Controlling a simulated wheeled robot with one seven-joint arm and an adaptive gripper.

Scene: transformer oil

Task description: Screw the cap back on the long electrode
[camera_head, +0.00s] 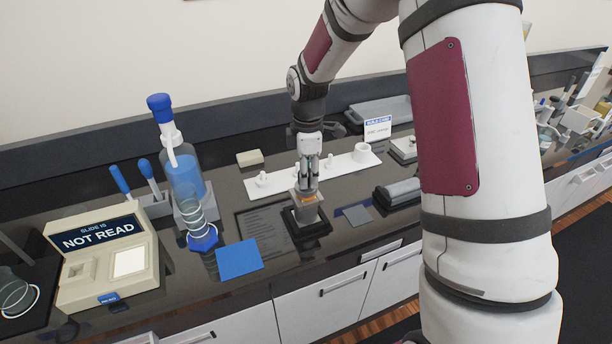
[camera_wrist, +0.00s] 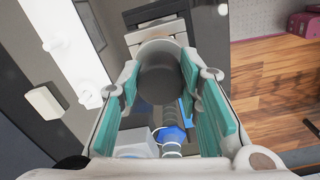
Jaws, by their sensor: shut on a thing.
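My gripper (camera_head: 308,188) points down over a small tapered grey stand with an orange band (camera_head: 307,198) on a dark square base (camera_head: 306,222). In the wrist view its teal fingers (camera_wrist: 160,85) are closed on the sides of a grey round piece (camera_wrist: 161,72). The piece looks like the cap or the top of an electrode; I cannot tell which. In the head view the fingers hide most of it, and I cannot tell whether it touches the stand. I cannot make out a separate long electrode or its thread.
A white strip (camera_head: 290,177) with several small white parts lies behind my gripper. A blue-capped dispenser bottle (camera_head: 182,180) and a "NOT READ" instrument (camera_head: 128,268) stand to the left. A blue square mat (camera_head: 239,257) lies near the front edge. A grey dark-based object (camera_head: 398,192) lies to the right.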

